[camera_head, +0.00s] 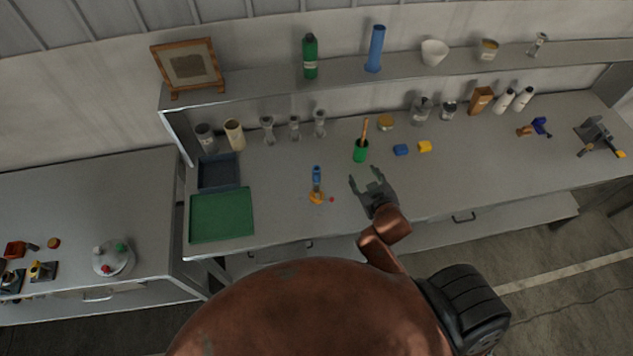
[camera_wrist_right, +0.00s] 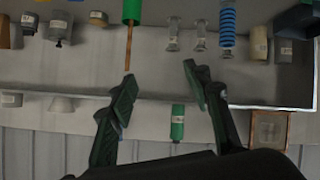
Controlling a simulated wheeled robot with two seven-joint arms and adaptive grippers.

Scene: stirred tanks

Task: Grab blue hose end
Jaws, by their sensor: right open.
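A blue ribbed piece, which looks like the blue hose end (camera_head: 317,174), stands on the bench left of my right gripper, above an orange-yellow part (camera_head: 317,197). In the right wrist view the blue ribbed piece (camera_wrist_right: 227,22) shows at the top, right of centre, beyond the fingers. My right gripper (camera_head: 366,177) is open and empty over the bench, apart from the blue piece. Its two spread fingers also show in the wrist view (camera_wrist_right: 160,74). My left gripper is not in view.
A green cup (camera_head: 361,154) with a brown stick stands just behind my right gripper. A blue block (camera_head: 400,150) and a yellow block (camera_head: 424,146) lie to its right. A green tray (camera_head: 221,215) lies left. Glassware lines the back, below a shelf (camera_head: 270,88).

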